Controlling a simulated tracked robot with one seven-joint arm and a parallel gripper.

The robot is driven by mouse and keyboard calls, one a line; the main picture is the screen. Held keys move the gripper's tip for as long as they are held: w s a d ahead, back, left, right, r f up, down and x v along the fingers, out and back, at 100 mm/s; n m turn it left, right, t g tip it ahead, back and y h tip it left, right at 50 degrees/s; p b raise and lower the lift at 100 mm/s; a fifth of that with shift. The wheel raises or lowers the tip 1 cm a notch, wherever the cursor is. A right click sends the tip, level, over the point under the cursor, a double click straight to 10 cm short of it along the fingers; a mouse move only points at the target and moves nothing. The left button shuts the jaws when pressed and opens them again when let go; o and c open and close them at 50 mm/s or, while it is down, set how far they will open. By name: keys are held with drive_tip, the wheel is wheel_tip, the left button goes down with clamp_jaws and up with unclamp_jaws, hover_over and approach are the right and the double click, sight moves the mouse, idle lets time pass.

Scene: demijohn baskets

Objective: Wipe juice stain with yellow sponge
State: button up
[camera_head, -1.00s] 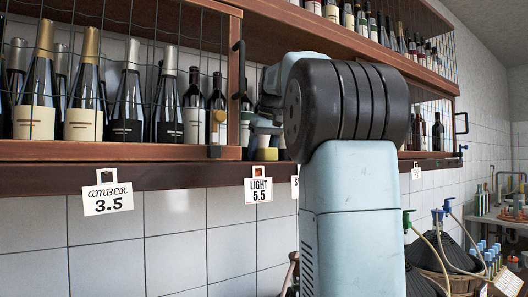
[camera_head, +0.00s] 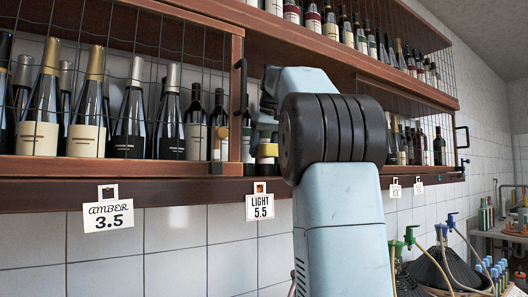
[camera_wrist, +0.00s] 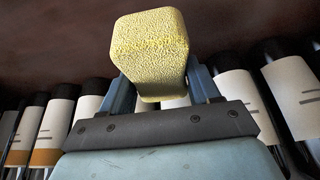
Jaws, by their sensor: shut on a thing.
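My gripper (camera_wrist: 160,92) is shut on the yellow sponge (camera_wrist: 148,42), which sticks out beyond the fingertips in the wrist view. In the head view the sponge (camera_head: 267,150) shows as a small yellow patch at the front of the wooden shelf (camera_head: 120,168), mostly hidden by my arm. The sponge is close to the shelf's front edge; I cannot tell whether it touches the wood. No juice stain can be made out in either view.
Dark wine bottles (camera_head: 88,105) stand behind wire mesh on the shelf, left of my gripper. More bottles (camera_head: 438,148) stand to the right. Paper tags such as AMBER 3.5 (camera_head: 108,220) hang from the shelf edge. Baskets with demijohns (camera_head: 425,270) stand below right.

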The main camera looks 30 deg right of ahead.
drive_tip(key=shift+r, duration=1.5)
drive_tip(key=shift+s, duration=0.1)
